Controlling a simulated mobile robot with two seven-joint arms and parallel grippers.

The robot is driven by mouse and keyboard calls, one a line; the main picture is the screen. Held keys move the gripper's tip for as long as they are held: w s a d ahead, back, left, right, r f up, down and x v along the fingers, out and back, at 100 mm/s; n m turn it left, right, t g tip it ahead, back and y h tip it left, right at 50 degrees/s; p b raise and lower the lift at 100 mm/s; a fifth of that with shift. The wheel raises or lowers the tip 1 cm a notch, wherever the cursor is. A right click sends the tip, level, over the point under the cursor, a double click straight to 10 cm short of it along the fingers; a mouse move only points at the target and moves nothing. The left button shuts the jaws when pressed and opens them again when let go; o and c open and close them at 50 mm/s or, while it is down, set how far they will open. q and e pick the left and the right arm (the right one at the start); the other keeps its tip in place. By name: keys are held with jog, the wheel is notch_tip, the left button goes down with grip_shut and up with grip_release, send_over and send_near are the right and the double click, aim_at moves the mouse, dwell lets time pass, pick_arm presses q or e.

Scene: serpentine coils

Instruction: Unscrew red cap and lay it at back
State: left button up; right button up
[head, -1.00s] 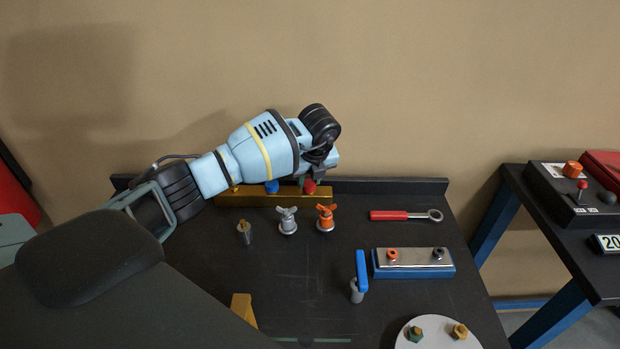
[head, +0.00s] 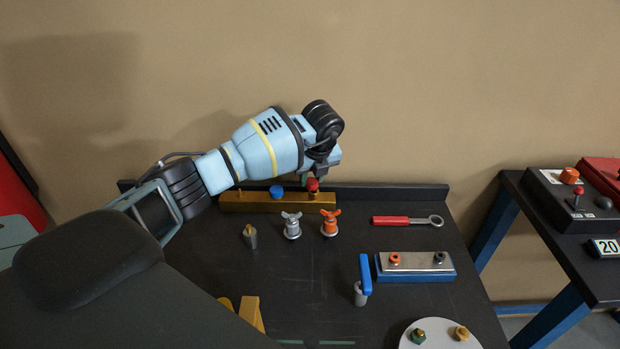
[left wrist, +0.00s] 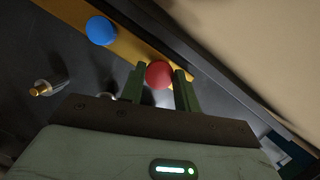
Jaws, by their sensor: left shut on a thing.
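The red cap (head: 313,185) is at the right end of the brass block (head: 245,204) at the back of the bench. My left gripper (head: 318,177) reaches down to it from the left and is shut on it. In the left wrist view the round red cap (left wrist: 159,75) sits between the two green fingers (left wrist: 158,87). The cap stands a little above the block's top; I cannot tell whether it is clear of its post. The blue cap (head: 277,191) is on the same block, left of the red one. My right gripper is not in view.
In front of the block stand a grey stub (head: 250,237), a silver wing nut (head: 292,226) and an orange wing nut (head: 330,224). A red-handled wrench (head: 395,220) lies to the right. A blue lever (head: 365,274) stands upright. The bench's back strip (head: 405,193) is clear right of the block.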

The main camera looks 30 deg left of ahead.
aim_at(312, 182)
pick_arm(q)
jog(key=shift+r, duration=0.1)
jog(key=shift+r+p, duration=0.35)
jog(key=shift+r, duration=1.65)
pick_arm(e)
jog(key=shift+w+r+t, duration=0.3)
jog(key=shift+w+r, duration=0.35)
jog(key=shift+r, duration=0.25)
